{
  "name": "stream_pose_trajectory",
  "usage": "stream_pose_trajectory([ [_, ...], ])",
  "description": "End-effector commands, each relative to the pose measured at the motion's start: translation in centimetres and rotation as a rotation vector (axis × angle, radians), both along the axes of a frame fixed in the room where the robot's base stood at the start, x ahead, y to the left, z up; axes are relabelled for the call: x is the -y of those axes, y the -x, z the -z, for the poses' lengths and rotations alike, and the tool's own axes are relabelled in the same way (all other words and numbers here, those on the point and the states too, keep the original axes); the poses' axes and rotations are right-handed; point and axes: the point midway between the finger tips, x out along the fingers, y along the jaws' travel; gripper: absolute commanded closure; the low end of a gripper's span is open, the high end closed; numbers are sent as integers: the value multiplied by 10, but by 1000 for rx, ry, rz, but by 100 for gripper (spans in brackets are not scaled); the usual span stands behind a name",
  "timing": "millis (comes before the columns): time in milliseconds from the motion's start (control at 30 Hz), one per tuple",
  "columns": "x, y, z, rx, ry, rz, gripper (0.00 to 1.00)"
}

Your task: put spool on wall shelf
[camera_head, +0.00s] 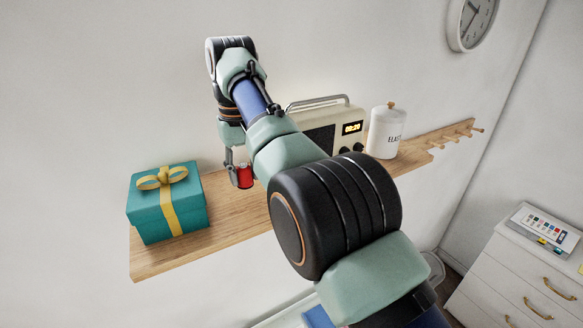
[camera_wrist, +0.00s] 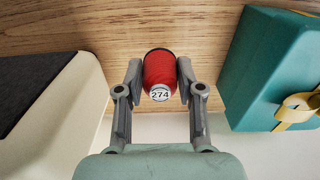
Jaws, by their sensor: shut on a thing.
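The spool (camera_wrist: 160,70) is red thread with a white end label reading 274. My gripper (camera_wrist: 160,84) is shut on it, one finger on each side. In the head view the red spool (camera_head: 244,177) shows at the wall shelf (camera_head: 225,207), between the gift box and the radio, and my gripper (camera_head: 236,172) is partly hidden by my arm. In the wrist view the shelf's wood (camera_wrist: 100,25) lies behind the spool. I cannot tell whether the spool touches the shelf.
A teal gift box (camera_head: 150,212) with a yellow bow stands left on the shelf. A cream radio (camera_head: 320,120) and a white lidded canister (camera_head: 384,133) stand to the right. Wooden pegs (camera_head: 458,133) are at the far right end. Bare shelf shows between box and radio.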

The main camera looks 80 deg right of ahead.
Motion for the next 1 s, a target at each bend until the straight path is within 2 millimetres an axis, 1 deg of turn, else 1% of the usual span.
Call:
stream_pose_trajectory([
  [233,0,0,32,0,0,0,82],
  [300,0,0,33,0,0,0,82],
  [500,0,0,30,0,0,0,82],
  [633,0,0,34,0,0,0,82],
  [667,0,0,34,0,0,0,61],
  [800,0,0,33,0,0,0,38],
  [1000,0,0,33,0,0,0,38],
])
